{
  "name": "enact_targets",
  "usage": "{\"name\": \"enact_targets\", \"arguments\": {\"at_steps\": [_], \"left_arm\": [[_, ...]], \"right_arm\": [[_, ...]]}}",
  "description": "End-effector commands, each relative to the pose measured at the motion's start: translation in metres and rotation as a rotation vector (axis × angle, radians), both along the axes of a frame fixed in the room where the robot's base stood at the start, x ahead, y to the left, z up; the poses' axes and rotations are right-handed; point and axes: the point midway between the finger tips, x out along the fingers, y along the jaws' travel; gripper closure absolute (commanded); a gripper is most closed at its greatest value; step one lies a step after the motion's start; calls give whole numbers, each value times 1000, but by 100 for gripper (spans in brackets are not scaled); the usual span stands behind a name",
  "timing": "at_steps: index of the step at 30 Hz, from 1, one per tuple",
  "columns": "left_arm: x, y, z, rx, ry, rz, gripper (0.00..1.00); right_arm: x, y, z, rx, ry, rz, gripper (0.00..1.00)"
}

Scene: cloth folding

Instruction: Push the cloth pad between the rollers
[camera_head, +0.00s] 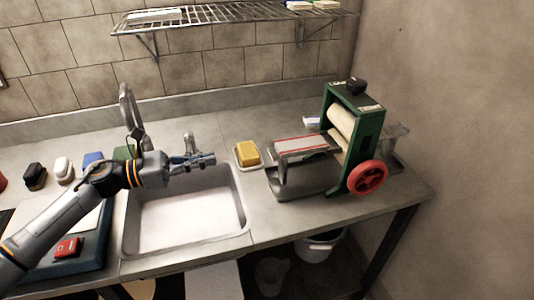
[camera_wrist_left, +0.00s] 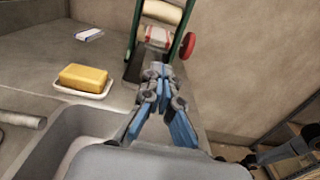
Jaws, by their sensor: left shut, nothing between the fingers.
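The cloth pad (camera_head: 302,145), pale with red stripes, lies flat on the feed tray of the green roller machine (camera_head: 368,128). Its right end is close to the cream rollers (camera_head: 341,120); I cannot tell whether it touches them. In the left wrist view the pad (camera_wrist_left: 157,36) shows small at the top, in front of the rollers. My left gripper (camera_head: 207,159) is shut and empty above the sink, left of the machine and apart from the pad. It also shows in the left wrist view (camera_wrist_left: 161,75).
A yellow sponge on a white dish (camera_head: 247,153) sits between sink and machine. The machine has a red handwheel (camera_head: 367,178) in front. The sink (camera_head: 185,215) has a tall faucet (camera_head: 130,112) behind it. A wire shelf (camera_head: 235,14) hangs above. Several small items stand at left.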

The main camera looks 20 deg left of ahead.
Motion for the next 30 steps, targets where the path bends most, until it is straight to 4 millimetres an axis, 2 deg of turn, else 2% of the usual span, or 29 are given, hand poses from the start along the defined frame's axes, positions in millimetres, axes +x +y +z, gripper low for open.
{"name": "enact_targets", "arguments": {"at_steps": [2, 8, 21, 25, 30], "left_arm": [[1, -1, -6, 1, -2, 0, 100], [14, -20, -1, -2, -4, -2, 100], [64, -94, 0, -3, -1, 0, 100], [73, -108, -2, -2, 0, 0, 100], [78, -115, -5, -1, 1, 1, 100]], "right_arm": [[-5, 0, -6, -1, 8, 0, 60], [-3, -1, 4, -1, 5, -1, 60], [0, -2, 39, -2, 2, -1, 60], [0, -2, 44, -3, 0, -1, 60], [1, -3, 47, -4, -1, 0, 60]]}}
